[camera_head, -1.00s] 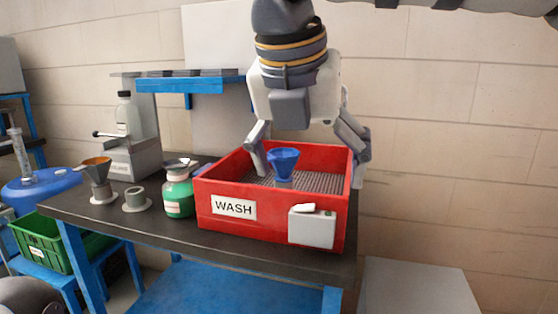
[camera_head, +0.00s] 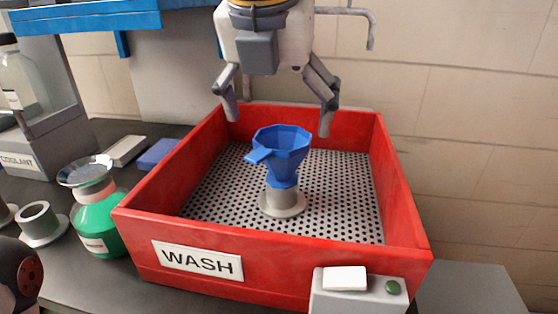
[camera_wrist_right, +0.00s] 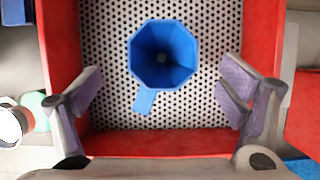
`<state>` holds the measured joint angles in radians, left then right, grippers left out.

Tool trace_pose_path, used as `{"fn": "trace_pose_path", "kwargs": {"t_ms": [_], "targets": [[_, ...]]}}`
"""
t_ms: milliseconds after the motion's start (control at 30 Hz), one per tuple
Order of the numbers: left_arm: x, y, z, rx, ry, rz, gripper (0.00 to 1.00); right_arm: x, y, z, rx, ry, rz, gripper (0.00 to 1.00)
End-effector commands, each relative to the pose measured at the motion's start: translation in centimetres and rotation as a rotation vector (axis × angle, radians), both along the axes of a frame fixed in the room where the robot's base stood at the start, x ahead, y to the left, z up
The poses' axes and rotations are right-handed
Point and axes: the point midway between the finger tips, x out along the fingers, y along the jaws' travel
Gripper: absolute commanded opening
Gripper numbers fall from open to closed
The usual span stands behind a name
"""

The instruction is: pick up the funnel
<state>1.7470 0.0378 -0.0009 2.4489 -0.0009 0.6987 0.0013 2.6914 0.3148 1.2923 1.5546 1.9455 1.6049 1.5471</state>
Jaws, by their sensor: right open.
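A blue funnel (camera_head: 282,152) with an eight-sided mouth and a side tab stands upright in a grey round holder (camera_head: 282,202) inside the red wash bin (camera_head: 200,240). My right gripper (camera_head: 281,118) is open and empty, above and behind the funnel in the head view, with its fingers spread wide. In the right wrist view the funnel (camera_wrist_right: 162,54) lies ahead of the gap between the open fingers (camera_wrist_right: 163,90), and its tab points toward the gripper. The holder is hidden below the funnel there. My left gripper is not recognisable in view.
The bin's red walls stand around the funnel on a perforated grey floor (camera_head: 345,200). A green bottle (camera_head: 98,220) with a metal funnel on top stands left of the bin, near an empty grey holder (camera_head: 38,222). A control box (camera_head: 357,292) is on the bin's front.

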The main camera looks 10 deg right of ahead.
Motion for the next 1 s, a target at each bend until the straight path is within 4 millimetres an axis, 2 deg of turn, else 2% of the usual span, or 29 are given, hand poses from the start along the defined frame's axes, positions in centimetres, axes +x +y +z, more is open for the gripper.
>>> {"fn": "trace_pose_path", "kwargs": {"t_ms": [133,300,533,767,1000], "targets": [[-0.3,0.0,-0.4,0.001,0.010,0.000,0.00,0.4,-0.4,-1.5,0.000,0.002,0.002,0.90],[-0.9,0.0,-1.1,0.000,0.031,-0.001,0.00,1.4,-1.0,-4.7,0.000,0.004,0.001,0.90],[-0.9,0.0,-1.0,0.000,0.029,-0.001,0.00,1.6,-1.1,-4.8,0.000,-0.004,0.001,0.90],[-0.9,0.0,-1.0,0.000,0.029,-0.001,0.00,1.5,-1.1,-4.8,0.000,-0.004,0.002,0.38],[-0.9,0.0,-1.0,0.000,0.029,-0.001,0.00,1.6,-1.1,-4.8,-0.001,-0.003,0.001,0.38]]}}
